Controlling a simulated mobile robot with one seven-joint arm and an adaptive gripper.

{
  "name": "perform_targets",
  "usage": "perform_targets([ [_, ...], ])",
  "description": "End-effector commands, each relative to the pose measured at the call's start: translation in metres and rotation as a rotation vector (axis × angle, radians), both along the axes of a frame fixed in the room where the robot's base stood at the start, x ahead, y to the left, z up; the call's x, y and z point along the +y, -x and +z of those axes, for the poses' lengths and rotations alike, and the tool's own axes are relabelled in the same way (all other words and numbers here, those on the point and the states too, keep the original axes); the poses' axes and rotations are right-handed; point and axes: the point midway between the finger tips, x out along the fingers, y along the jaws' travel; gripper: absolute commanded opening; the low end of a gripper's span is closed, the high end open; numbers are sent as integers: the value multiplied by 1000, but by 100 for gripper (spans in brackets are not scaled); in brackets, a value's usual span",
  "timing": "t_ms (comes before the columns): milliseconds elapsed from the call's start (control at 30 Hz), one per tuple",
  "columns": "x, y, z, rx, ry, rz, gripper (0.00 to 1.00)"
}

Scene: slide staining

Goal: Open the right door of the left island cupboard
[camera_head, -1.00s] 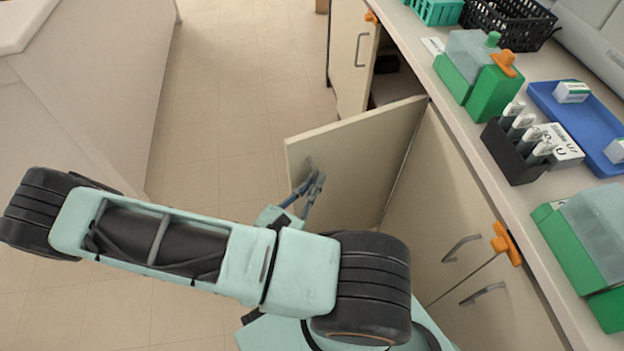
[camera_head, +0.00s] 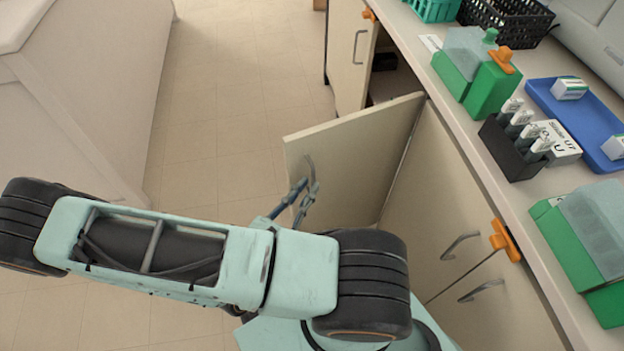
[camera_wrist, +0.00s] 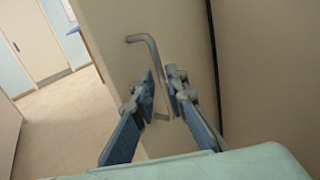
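The cream right door (camera_head: 352,160) of the left island cupboard stands swung out from the island front. Its hinged edge is at the right, and the dark cupboard interior (camera_head: 388,85) shows behind it. My gripper (camera_head: 308,186) is at the door's grey bar handle (camera_head: 309,165). The left door (camera_head: 350,60) of this cupboard appears closed.
The other cupboard's doors (camera_head: 430,195) are shut, with an orange latch (camera_head: 505,240) across their gap. Slide racks, green boxes (camera_head: 492,88) and a blue tray (camera_head: 568,118) stand on the counter. Floor (camera_head: 235,120) is clear between the island and the left bench (camera_head: 70,100).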

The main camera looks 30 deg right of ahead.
Motion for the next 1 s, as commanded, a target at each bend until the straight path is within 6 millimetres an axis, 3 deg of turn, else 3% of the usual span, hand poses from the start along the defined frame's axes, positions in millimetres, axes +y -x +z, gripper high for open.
perform_targets([
  [200,44,21,-1,-1,-4,5,13],
  [400,68,34,-1,0,-4,2,13],
  [1000,75,38,0,0,-1,0,13],
])
